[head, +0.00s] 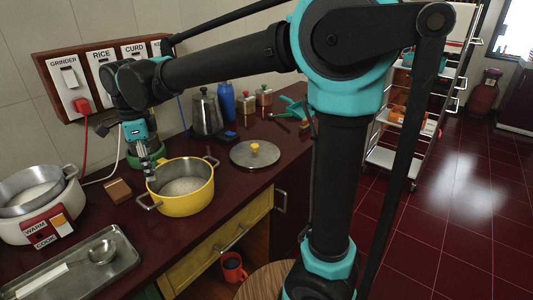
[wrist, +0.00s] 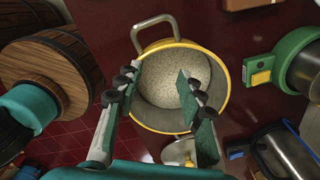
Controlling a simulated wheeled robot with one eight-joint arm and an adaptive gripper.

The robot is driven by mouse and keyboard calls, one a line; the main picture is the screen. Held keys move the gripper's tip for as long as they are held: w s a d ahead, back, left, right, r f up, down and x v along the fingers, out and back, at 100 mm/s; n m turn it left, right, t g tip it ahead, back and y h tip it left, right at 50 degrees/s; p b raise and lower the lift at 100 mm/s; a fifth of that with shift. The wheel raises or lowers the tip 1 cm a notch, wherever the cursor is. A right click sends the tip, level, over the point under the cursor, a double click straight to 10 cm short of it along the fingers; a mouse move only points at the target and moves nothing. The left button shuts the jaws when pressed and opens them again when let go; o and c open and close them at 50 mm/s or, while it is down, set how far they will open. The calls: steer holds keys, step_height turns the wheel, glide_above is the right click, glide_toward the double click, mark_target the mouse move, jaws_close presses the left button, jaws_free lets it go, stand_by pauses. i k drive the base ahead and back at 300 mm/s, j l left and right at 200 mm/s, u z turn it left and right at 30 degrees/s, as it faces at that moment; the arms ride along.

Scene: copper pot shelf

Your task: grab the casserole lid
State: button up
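The casserole lid (head: 243,156) is a flat grey disc with a yellow knob (head: 255,148). It lies on the dark red counter, right of the yellow casserole (head: 183,195), which is uncovered and holds a pale grainy content. My gripper (head: 148,170) points down at the casserole's back-left rim, apart from the lid. In the wrist view my gripper (wrist: 158,82) has its two fingers spread over the casserole (wrist: 222,103), with nothing between them. Part of the lid (wrist: 180,151) shows low in that view, partly hidden by the right finger.
A kettle (head: 206,113), a blue bottle (head: 226,98) and small jars stand behind the lid. A white cooker (head: 40,225) and a metal tray (head: 125,262) with a ladle are at left. A small brown box (head: 118,191) lies left of the casserole. The counter around the lid is mostly clear.

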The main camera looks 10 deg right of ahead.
mark_target(250, 154)
steer(key=i+l+z, duration=0.3)
steer(key=i+l, duration=0.4)
steer(key=l, duration=0.1)
